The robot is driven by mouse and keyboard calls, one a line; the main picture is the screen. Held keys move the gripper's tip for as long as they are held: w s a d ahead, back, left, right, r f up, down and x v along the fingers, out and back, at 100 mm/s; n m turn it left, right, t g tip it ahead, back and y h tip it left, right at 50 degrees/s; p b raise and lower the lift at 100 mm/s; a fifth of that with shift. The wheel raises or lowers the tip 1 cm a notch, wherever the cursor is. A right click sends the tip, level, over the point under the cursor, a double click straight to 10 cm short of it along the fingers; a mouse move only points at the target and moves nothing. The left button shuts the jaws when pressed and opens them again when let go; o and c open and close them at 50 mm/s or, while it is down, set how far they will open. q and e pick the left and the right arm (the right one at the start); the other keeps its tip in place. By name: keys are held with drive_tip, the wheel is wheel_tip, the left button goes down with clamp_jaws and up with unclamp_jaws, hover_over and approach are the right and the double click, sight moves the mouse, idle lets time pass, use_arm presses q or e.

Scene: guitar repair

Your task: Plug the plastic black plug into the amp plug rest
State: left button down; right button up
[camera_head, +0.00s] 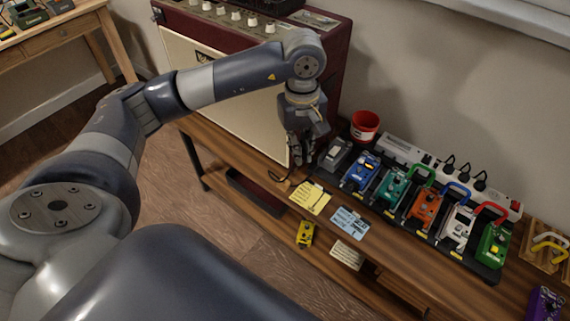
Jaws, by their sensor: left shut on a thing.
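My left gripper (301,158) points down over the shelf in front of the amp (225,92), near the amp's lower right corner. It is shut on a small dark thing that looks like the black plug, mostly hidden by the fingers. A short dark cable loop (279,178) hangs just left of the fingertips. I cannot make out which thing is the amp plug rest. My right gripper is not in view.
Right of my gripper, a pedalboard (405,228) carries several coloured pedals. Behind it are a white power strip (403,150) with black plugs and a red cup (364,126). Yellow (310,197) and blue (349,222) cards lie at the wooden bench's front edge.

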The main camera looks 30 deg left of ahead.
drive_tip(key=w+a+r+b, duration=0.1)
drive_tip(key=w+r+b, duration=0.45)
drive_tip(key=b, duration=0.35)
use_arm(q)
drive_tip(key=shift+w+a+f+n+b, duration=0.7)
drive_tip(key=shift+a+f+n, duration=0.75)
drive_tip(key=shift+f, duration=1.65)
drive_tip(key=shift+w+a+f+n+b, duration=0.35)
drive_tip(key=shift+w+a+f+n, duration=1.1)
drive_tip(key=shift+f, duration=1.7)
drive_tip(key=shift+w+a+f+n+b, duration=0.5)
drive_tip(key=shift+a+f+n, duration=1)
drive_tip(key=shift+f, duration=1.6)
drive_tip(key=shift+s+d+f+n+b, duration=0.1)
drive_tip(key=shift+d+f+n+b, duration=0.2)
drive_tip(key=shift+f+b, duration=0.3)
drive_tip(key=shift+f, duration=0.2)
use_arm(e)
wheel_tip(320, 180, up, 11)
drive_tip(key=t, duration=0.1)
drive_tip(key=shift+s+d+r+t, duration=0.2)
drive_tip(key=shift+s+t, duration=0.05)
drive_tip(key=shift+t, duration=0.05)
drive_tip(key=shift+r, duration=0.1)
use_arm(q)
drive_tip(key=shift+f+b, duration=0.4)
drive_tip(key=shift+f, duration=0.5)
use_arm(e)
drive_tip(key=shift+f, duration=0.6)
